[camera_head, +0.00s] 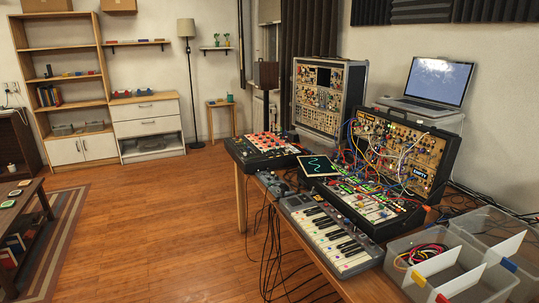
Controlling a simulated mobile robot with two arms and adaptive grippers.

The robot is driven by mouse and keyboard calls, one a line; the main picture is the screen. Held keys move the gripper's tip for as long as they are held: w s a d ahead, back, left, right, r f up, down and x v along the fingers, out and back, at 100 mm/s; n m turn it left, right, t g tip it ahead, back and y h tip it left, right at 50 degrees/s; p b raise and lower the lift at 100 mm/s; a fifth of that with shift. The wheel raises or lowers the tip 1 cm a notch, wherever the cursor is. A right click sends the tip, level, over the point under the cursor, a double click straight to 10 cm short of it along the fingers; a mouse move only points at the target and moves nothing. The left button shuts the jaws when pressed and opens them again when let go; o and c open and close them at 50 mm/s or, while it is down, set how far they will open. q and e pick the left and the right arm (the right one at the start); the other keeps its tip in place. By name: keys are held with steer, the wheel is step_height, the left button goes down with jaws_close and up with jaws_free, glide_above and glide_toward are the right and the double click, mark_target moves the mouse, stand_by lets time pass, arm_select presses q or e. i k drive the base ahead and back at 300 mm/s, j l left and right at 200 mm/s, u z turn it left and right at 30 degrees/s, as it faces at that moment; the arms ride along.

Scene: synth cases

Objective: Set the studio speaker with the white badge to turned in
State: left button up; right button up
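I cannot make out a studio speaker with a white badge for certain. A dark brown upright box (265,75) stands past the far end of the desk, left of the tall modular rack. It could be a speaker, but no badge shows on it and I cannot tell which way it faces. Neither of my grippers is in view.
The wooden desk (353,287) holds a tall modular rack (318,97), a patched synth case (400,150), a keyboard (330,235), a laptop (435,82) and clear bins (450,270). Cables hang off its left edge. The wooden floor (165,225) is open to the left.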

mark_target(265, 73)
steer(key=i+j+u, duration=0.4)
steer(key=i, duration=0.55)
steer(key=i+j+u, duration=0.1)
steer(key=i+u, duration=0.35)
steer(key=i, duration=2.9)
steer(key=i+j+z, duration=0.15)
steer(key=i+z, duration=0.35)
steer(key=i, duration=0.2)
steer(key=i+j+z, duration=0.45)
steer(key=i, duration=0.2)
steer(key=i+j+z, duration=1)
steer(key=j, duration=0.45)
steer(key=i+j, duration=0.25)
steer(key=i, duration=0.2)
steer(key=u, duration=0.05)
